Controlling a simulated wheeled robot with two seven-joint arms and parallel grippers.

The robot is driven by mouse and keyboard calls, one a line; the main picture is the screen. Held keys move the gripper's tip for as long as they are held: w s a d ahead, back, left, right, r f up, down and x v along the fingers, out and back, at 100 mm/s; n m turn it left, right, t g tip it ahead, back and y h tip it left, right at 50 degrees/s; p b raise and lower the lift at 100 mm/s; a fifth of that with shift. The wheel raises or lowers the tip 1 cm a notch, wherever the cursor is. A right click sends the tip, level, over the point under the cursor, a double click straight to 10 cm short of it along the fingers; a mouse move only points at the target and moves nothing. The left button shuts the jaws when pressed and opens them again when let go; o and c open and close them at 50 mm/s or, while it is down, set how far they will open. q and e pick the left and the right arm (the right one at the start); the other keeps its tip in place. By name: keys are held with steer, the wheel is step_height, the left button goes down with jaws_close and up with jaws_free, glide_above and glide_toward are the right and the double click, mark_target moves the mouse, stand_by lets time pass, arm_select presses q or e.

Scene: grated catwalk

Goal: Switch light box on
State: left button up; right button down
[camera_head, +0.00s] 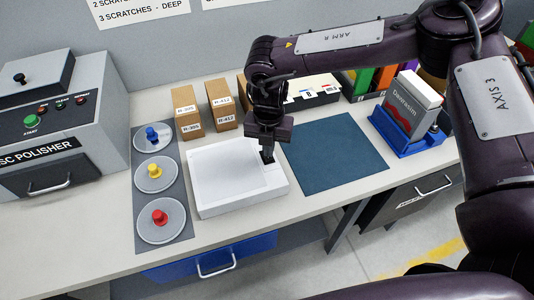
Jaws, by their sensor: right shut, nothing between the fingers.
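The light box (225,172) is a white, low box with a pale top panel, lying flat on the table left of the blue mat. Its top looks plain white; I cannot tell whether it is lit. My right gripper (268,157) points down over the box's right rim, near its far right corner. It is shut and empty, with its tips at or just above the rim; I cannot tell whether they touch. Any switch there is hidden by the fingers or too small to see. My left gripper is not in view.
A dark blue mat (335,155) lies right of the box. A grey strip with three knobbed discs (173,220) lies left. Cardboard boxes (187,112) stand behind. A blue holder (408,138) stands at right, and the disc polisher (62,125) at far left.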

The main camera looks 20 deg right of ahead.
steer(key=shift+s+f+b, duration=0.1)
steer(key=shift+f+b, duration=0.45)
steer(key=shift+f, duration=0.45)
stand_by(0.3)
step_height(320, 180, up, 2)
steer(key=shift+r+p, duration=0.1)
steer(key=shift+p, duration=0.9)
step_height(320, 180, up, 5)
steer(key=p, duration=0.4)
